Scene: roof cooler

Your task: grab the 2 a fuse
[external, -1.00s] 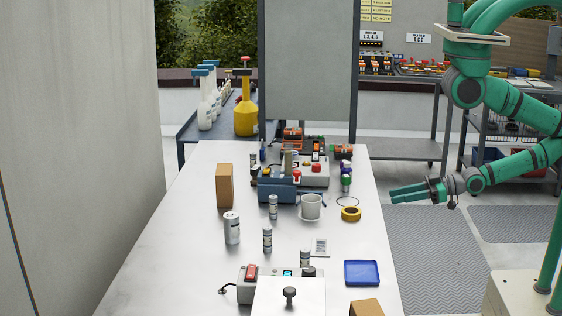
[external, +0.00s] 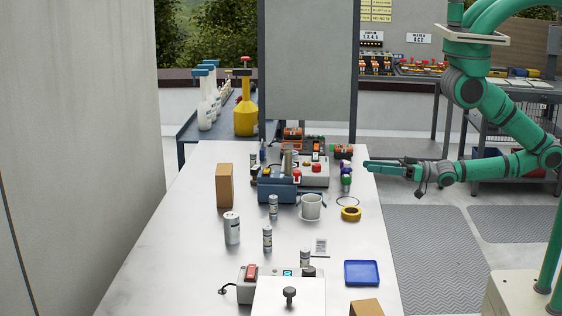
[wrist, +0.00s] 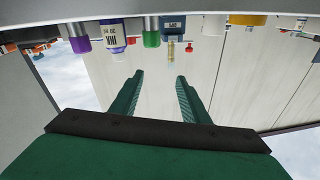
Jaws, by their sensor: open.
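My gripper (external: 369,169) is open and empty at the right edge of the table, beside small coloured cylinders (external: 346,180). In the wrist view, the two green fingers (wrist: 160,78) stand apart with nothing between them. That view seems upside down; beyond the fingertips are a purple-ended cylinder (wrist: 79,38), a labelled white and purple one (wrist: 113,36), a green one (wrist: 151,38) and a small yellowish tube (wrist: 171,52) by a blue labelled body. Pale labelled cylinders (external: 267,239) stand further forward on the table. I cannot read which item is the 2 A fuse.
The metal table (external: 180,270) holds a blue device (external: 277,190), a white mug (external: 311,206), yellow tape (external: 351,213), a brown box (external: 224,186), a silver can (external: 232,228) and a blue tray (external: 362,272). Bare tabletop lies at the left. A grey panel (external: 308,60) stands behind.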

